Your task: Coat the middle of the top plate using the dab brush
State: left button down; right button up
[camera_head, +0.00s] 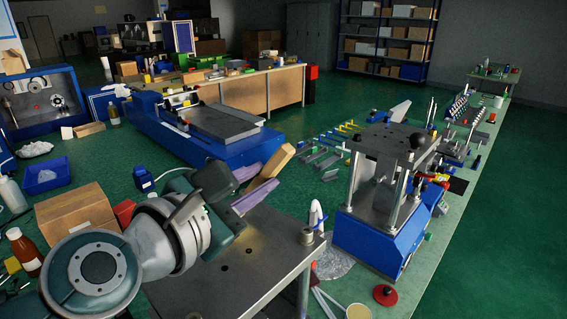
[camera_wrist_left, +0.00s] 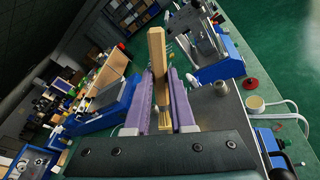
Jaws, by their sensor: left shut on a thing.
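My left gripper (camera_head: 249,187) has purple fingers and is shut on the dab brush (camera_head: 274,164), which has a pale wooden handle. In the left wrist view, the brush (camera_wrist_left: 156,58) stands between the purple fingers (camera_wrist_left: 161,103), with its lower end near the palm side of the picture. The near top plate (camera_head: 262,272) is flat grey metal on posts, with a few small holes. The gripper is over its far left part. A yellowish tint shows on the plate close to the gripper. Whether the bristles touch the plate is hidden. My right gripper is not in view.
A knob-like post (camera_head: 307,236) stands at the plate's right corner. A blue press (camera_head: 380,240) with columns stands to the right. A cream cup (camera_head: 358,312) and a red knob (camera_head: 385,294) are in front. A cardboard box (camera_head: 77,215) and brown bottle (camera_head: 24,252) are at left.

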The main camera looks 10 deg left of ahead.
pick_arm(q)
notch_tip(320, 180, up, 5)
jog(key=p, duration=0.4)
dwell(0.7)
jog(key=s+r+p, duration=0.4)
jog(key=s+p, duration=0.1)
jog(key=f+b, duration=0.5)
jog(key=shift+s, duration=0.4)
jog(key=shift+r, duration=0.1)
